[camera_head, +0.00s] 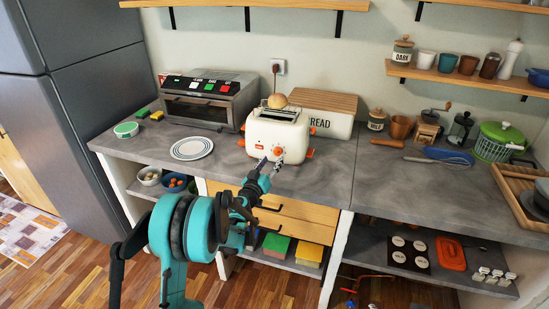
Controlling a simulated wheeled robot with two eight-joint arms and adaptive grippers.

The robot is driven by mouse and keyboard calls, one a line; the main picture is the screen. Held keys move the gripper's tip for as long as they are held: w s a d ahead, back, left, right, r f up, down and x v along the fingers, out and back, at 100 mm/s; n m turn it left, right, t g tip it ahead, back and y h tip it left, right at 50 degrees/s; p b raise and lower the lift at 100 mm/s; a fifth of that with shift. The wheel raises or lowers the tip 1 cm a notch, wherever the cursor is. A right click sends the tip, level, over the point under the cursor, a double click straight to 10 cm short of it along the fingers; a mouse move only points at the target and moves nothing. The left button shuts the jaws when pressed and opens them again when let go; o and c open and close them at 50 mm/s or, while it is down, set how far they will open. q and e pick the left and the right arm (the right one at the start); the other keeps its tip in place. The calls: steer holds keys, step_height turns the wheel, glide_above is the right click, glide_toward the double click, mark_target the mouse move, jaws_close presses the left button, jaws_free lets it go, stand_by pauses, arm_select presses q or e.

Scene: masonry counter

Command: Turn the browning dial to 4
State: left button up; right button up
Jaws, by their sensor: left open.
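My right gripper is not in view.
A toaster oven (208,98) stands to the left and a bread box (333,117) behind right. A striped plate (192,148) lies on the counter at left.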

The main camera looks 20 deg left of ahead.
arm_select(q)
steer(key=s, duration=0.8)
steer(key=shift+a+f, duration=0.2)
steer(key=shift+a, duration=0.25)
